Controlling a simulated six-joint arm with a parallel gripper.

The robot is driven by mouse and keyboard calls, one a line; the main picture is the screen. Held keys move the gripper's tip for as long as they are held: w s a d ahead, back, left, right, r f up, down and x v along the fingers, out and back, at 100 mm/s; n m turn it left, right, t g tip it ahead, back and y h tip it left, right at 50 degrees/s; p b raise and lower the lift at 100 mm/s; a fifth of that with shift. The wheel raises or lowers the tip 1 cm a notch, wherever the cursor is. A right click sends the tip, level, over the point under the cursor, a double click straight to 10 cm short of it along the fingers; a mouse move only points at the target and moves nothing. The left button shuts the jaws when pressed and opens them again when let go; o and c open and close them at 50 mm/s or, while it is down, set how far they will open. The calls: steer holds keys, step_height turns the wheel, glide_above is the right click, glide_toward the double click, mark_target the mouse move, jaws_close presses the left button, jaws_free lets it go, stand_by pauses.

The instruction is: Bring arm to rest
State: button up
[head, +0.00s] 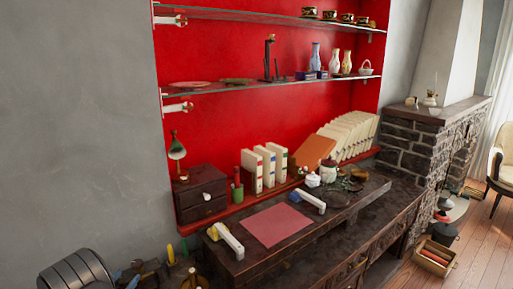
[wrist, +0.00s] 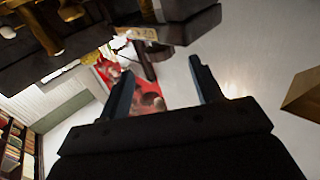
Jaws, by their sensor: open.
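My gripper (wrist: 162,72) shows in the wrist view with its two dark fingers spread apart. I see nothing held between them; the red panel and some blurred items show in the gap, farther off. The wrist picture is strongly tilted. In the head view I cannot clearly make out my gripper; a grey ribbed cylinder and dark and blue parts crowd the bottom left corner. A small white pot (head: 313,180) and a larger lidded pot (head: 329,173) stand on the dark sideboard (head: 345,215), apart from my gripper.
Glass shelves (head: 270,82) with vases and cups hang above. In the wrist view, dark furniture (wrist: 60,40) fills the upper left.

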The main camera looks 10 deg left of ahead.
mark_target(139, 267)
steer(key=w, duration=0.8)
steer(key=shift+d, duration=0.25)
steer(key=shift+s+n+g+y, duration=0.1)
steer(key=shift+n+g+y, duration=0.15)
steer(key=shift+n+y, duration=1.25)
steer(key=shift+n+g+y, duration=0.25)
steer(key=shift+n+y, duration=0.55)
steer(key=shift+y, duration=1.3)
steer(key=shift+n+g+y, duration=1.05)
steer(key=shift+n+y, duration=0.2)
steer(key=shift+y, duration=0.4)
steer(key=shift+n+g+y, duration=1.05)
steer(key=shift+n+y, duration=0.2)
steer(key=shift+y, duration=0.4)
steer(key=shift+v, duration=2.7)
steer(key=shift+s+a, duration=0.15)
